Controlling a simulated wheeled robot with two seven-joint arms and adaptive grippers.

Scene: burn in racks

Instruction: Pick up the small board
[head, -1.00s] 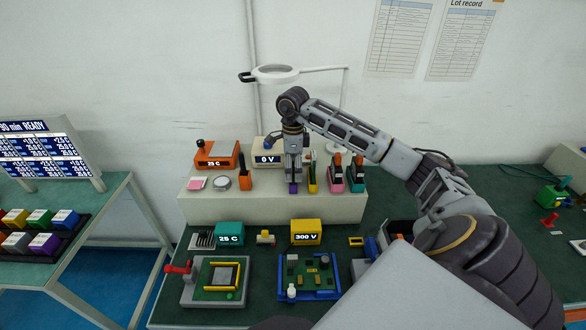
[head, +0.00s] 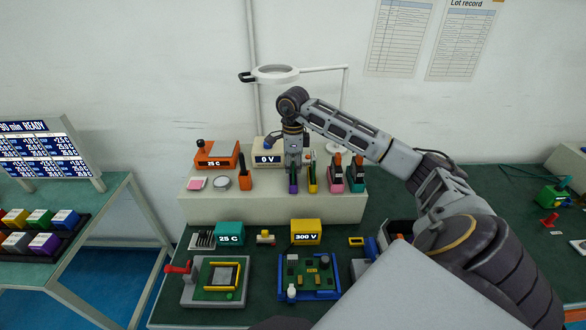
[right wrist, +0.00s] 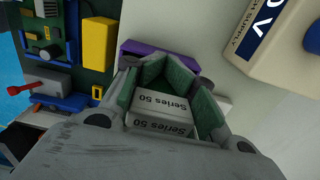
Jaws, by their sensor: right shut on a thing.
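In the right wrist view, the green-padded fingers (right wrist: 168,85) close in around grey-white faces marked "Series 50" (right wrist: 160,108). A purple edge (right wrist: 150,48) shows just beyond them. I cannot tell whether the purple piece is the small board. Green boards lie lower down: one in the grey fixture (head: 188,294) with a red handle, and one with components (head: 310,268) in a blue frame. My left gripper is not in view.
On the shelf (head: 230,208), a yellow holder (head: 312,180) stands close right of my gripper, then pink (head: 336,184) and teal (head: 357,182) ones. A 0 V supply (head: 267,158) stands behind, left. A magnifier lamp (head: 275,73) hangs above.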

